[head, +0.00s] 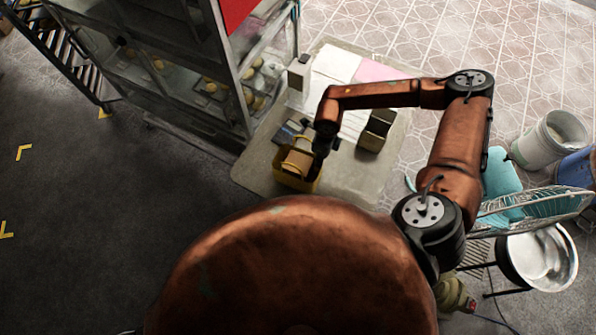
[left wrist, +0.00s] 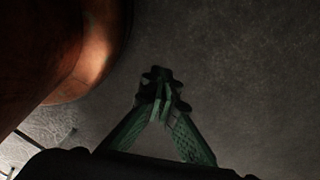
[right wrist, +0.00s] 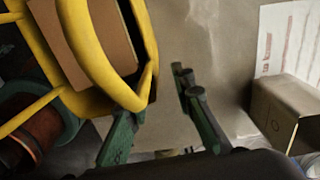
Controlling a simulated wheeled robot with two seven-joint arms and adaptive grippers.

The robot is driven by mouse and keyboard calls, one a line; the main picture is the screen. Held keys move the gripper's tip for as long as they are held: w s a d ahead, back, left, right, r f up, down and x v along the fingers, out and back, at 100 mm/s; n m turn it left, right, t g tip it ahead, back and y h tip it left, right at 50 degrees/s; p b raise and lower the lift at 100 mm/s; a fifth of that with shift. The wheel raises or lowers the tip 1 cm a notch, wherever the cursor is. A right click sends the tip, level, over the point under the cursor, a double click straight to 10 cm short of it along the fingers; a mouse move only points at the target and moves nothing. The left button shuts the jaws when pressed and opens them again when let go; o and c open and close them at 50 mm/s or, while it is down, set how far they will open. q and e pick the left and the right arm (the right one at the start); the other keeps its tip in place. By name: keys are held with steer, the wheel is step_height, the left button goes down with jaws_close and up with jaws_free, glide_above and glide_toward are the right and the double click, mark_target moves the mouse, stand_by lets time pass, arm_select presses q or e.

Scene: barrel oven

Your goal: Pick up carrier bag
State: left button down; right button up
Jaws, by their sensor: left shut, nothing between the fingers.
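The carrier bag (head: 309,184) is yellow, with brown contents, and stands on the pale table in the head view. In the right wrist view its yellow handle and rim (right wrist: 99,62) fill the upper left. My right gripper (head: 322,152) is at the bag's right side. Its fingers (right wrist: 160,98) are apart. The left finger's tip is hidden behind the yellow rim; the right finger is outside the bag, over bare table. I cannot tell whether they touch it. My left gripper (left wrist: 160,100) is shut and empty over the dark floor, out of the head view.
The pale table (head: 345,178) also bears a dark box (head: 376,130), papers (head: 337,63) and a white carton (head: 299,73). A glass display cabinet (head: 180,70) stands at the table's left. A bucket (head: 548,140) and metal bowl (head: 540,258) are at right.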

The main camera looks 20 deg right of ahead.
steer(key=shift+f, duration=0.35)
jaws_close()
stand_by(0.3)
